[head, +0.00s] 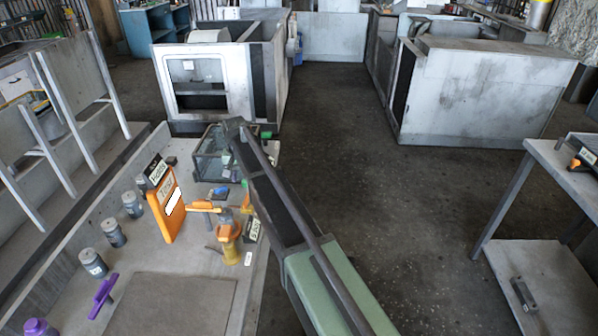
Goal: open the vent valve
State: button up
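A yellow valve-like fitting (229,243) stands upright on the bench, right of its middle. An orange lever (202,206) shows at its top left, lying roughly level. A purple handle (103,294) sits further left on the bench, tilted. I cannot tell from the small labels which of these is the vent valve. My arm crosses the picture from the lower right up to the middle, passing just right of the yellow fitting. My gripper is not visible; it may be hidden behind the arm.
An orange sign panel (166,207) stands left of the fitting. Several grey cylinders (113,232) line the bench's left side. A glass-sided box (211,155) stands at the back, beside my arm. A flat grey plate (170,305) lies in front. Open floor (400,200) lies to the right.

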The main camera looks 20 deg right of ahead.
aim_at(246, 199)
jog(key=shift+m, duration=0.5)
notch_tip(246, 199, down, 11)
jog(key=b, duration=1.1)
jog(key=shift+d+r, duration=0.1)
jog(key=shift+d, duration=0.05)
jog(key=shift+r, duration=0.1)
jog(key=shift+r, duration=0.1)
jog(key=shift+c, duration=0.4)
grip_shut()
